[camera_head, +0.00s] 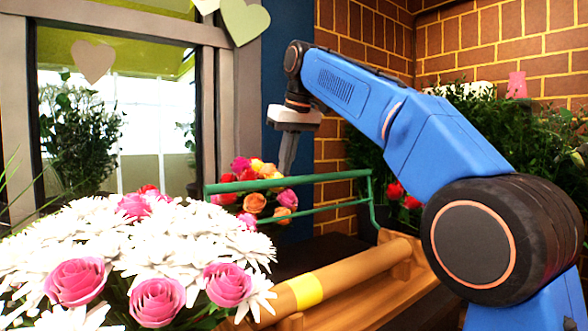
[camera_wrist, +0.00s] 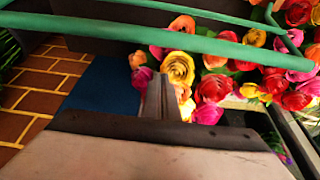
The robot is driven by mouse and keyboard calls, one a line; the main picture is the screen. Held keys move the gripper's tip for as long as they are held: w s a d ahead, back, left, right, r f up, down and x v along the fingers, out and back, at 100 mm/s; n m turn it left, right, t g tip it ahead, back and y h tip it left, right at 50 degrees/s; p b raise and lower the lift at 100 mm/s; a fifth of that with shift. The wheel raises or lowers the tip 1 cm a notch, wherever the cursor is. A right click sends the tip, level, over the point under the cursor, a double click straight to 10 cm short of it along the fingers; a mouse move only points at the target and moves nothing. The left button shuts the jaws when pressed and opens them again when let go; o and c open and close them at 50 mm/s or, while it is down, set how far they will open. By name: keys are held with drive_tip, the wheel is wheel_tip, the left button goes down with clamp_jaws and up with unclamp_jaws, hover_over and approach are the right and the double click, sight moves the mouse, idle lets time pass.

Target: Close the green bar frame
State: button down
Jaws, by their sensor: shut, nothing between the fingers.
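The green bar frame (camera_head: 325,179) stands raised above the dark worktop in the head view, with a long upper bar, a lower bar and a side arm at its right end. In the wrist view its long bar (camera_wrist: 130,32) crosses the top of the picture, with a second bar beyond it. My gripper (camera_head: 287,168) is shut and empty, pointing down, with its tips close to the upper bar. In the wrist view the shut fingers (camera_wrist: 161,92) end just short of the bar. I cannot tell whether they touch it.
A brown roll with a yellow band (camera_head: 306,290) lies in front of the frame. Pink, orange and red roses (camera_head: 255,203) are behind the bars. White daisies with pink roses (camera_head: 150,260) fill the front left. A brick wall (camera_head: 365,50) and leafy plants (camera_head: 490,125) stand behind.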

drive_tip(key=shift+s+d+f, duration=0.2)
drive_tip(key=shift+s+d, duration=0.35)
drive_tip(key=shift+s, duration=0.25)
drive_tip(key=shift+s+d+f, duration=0.15)
drive_tip(key=shift+s+d, duration=0.4)
drive_tip(key=shift+s, duration=0.2)
